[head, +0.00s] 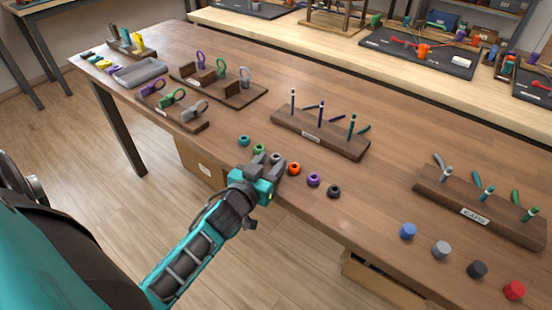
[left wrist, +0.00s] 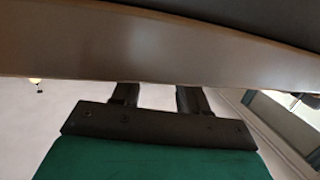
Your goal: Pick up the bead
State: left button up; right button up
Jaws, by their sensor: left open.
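A row of ring-shaped beads lies along the front of the wooden table: a teal bead (head: 244,140), a green bead (head: 259,149), a grey bead (head: 277,157), an orange bead (head: 295,168), a purple bead (head: 313,179) and a black bead (head: 334,191). My left gripper (head: 266,164) is at the table's front edge, close to the grey bead and partly covering it. Its fingers also show in the left wrist view (left wrist: 158,96), apart with nothing visible between them. No bead shows in that view. My right gripper is not in view.
A pegged wooden block (head: 320,138) stands behind the beads, and another rack (head: 475,214) stands at right. Blue (head: 408,231), grey (head: 441,250), black (head: 477,269) and red (head: 514,290) caps lie at front right. Racks with rings and a grey tray (head: 140,73) are at left.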

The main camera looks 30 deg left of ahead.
pick_arm(q)
jog(key=shift+x, duration=0.95)
jog(key=c, duration=0.8)
jog(key=shift+r, duration=0.1)
notch_tip(320, 180, up, 20)
jog(key=p, duration=0.5)
